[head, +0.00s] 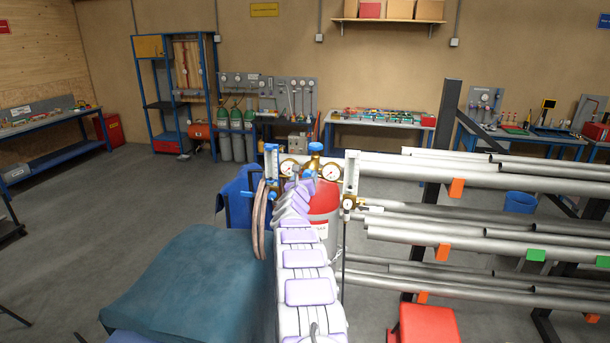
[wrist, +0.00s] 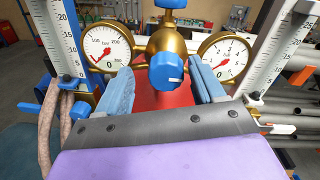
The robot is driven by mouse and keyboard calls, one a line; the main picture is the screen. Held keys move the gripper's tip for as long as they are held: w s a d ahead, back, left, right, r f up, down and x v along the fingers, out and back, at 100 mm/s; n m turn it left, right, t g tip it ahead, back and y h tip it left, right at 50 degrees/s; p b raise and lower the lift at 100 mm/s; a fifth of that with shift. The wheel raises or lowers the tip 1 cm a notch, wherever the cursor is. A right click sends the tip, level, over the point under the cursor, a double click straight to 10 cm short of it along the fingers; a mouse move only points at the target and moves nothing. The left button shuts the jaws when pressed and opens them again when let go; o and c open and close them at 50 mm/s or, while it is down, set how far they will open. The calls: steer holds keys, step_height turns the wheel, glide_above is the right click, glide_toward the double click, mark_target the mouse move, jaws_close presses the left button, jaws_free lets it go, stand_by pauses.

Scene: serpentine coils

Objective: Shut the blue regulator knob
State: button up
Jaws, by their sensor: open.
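The blue regulator knob (wrist: 166,72) faces me on the front of the brass regulator body (wrist: 170,40), between two round gauges. It has a small white mark low on its face. My gripper (wrist: 160,66) is open, with one blue finger left of the knob and one right of it. I cannot tell whether either finger touches it. A second blue cap (wrist: 170,3) sits on top of the body; it also shows in the head view (head: 315,148). In the head view my gripper (head: 298,180) is at the regulator, and my arm mostly hides the front knob.
The left gauge (wrist: 103,47) and right gauge (wrist: 225,57) flank my fingers closely. Upright scaled tubes (wrist: 55,40) stand outside them. A looped hose (head: 260,220) hangs at left. A rack of metal pipes (head: 480,180) stands at right. Open floor (head: 90,210) lies left.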

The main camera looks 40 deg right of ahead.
steer(key=shift+w+d+f, duration=0.15)
steer(key=shift+d, duration=0.8)
steer(key=shift+a, duration=0.5)
steer(key=c, duration=0.5)
steer(key=shift+d, duration=0.1)
steer(key=c, duration=0.6)
steer(key=shift+o, duration=0.2)
steer(key=shift+n, duration=0.3)
steer(key=shift+f+n+g+p, duration=0.15)
steer(key=shift+n+p, duration=0.9)
steer(key=shift+n, duration=3.15)
steer(key=shift+f+n+g+p, duration=0.2)
steer(key=shift+n+p, duration=0.85)
steer(key=shift+n, duration=3.15)
steer(key=shift+r, duration=0.1)
